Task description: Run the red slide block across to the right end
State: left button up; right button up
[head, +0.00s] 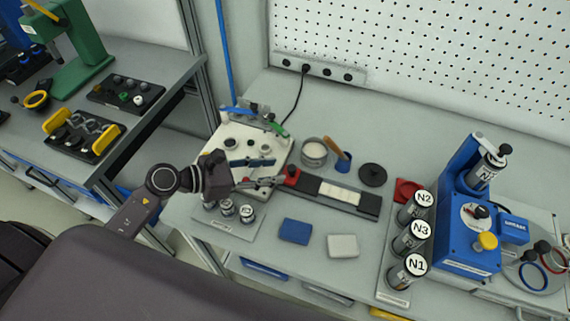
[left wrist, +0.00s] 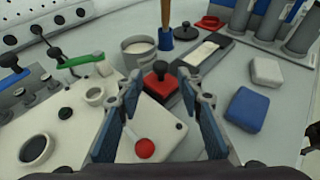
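The red slide block (head: 291,175) sits at the left end of a dark rail (head: 368,204) with a pale strip along its middle. In the left wrist view the block (left wrist: 160,84) has a black knob on top and shows just beyond my fingertips. My left gripper (head: 263,172) is open, just left of the block. In the left wrist view its two blue-padded fingers (left wrist: 158,92) stand apart with nothing held between them. Whether a fingertip touches the block, I cannot tell. My right gripper is in neither view.
A white fixture plate (head: 236,140) lies behind my left gripper. A round tin (head: 314,153), a wooden-handled brush (head: 340,158) and a black knobbed disc (head: 373,175) stand behind the rail. Blue (head: 295,231) and white (head: 342,245) pads lie in front. Labelled cylinders (head: 411,238) stand right.

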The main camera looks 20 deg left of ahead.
aim_at(288, 169)
pick_arm(q)
jog(key=x, duration=0.3)
jog(key=shift+w+d+r+p, duration=0.15)
jog(key=shift+d+p, duration=0.05)
jog(key=shift+p, duration=0.1)
jog(key=shift+w+d+f, duration=0.35)
jog(key=shift+d, duration=0.15)
jog(key=shift+a, duration=0.1)
jog(key=c, duration=0.7)
grip_shut()
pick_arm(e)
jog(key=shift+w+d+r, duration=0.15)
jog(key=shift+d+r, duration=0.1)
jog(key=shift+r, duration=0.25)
